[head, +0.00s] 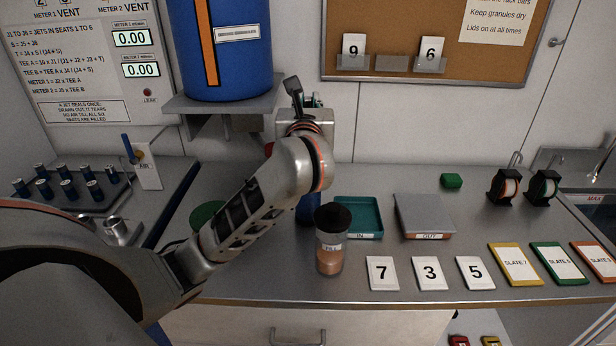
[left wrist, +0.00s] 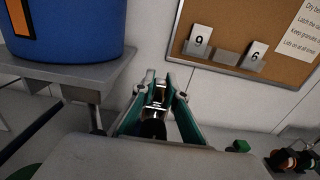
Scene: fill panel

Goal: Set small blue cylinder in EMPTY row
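Several small dark blue cylinders with pale tops (head: 68,189) stand in a grey rack (head: 95,205) at the left in the head view. I cannot read an EMPTY label on it. My left gripper (head: 306,98) is raised near the back wall, right of the big blue tank and well away from the rack. In the left wrist view its teal fingers (left wrist: 158,100) stand apart around a silver and dark shape. I cannot tell whether that shape is held, behind them or part of the gripper. My right gripper is not in view.
A big blue tank (head: 221,50) stands on a wall shelf. A black-lidded jar (head: 330,252), a teal IN tray (head: 358,215), an OUT platform (head: 424,214) and number cards (head: 430,273) are on the counter. My left arm crosses over the counter's left part.

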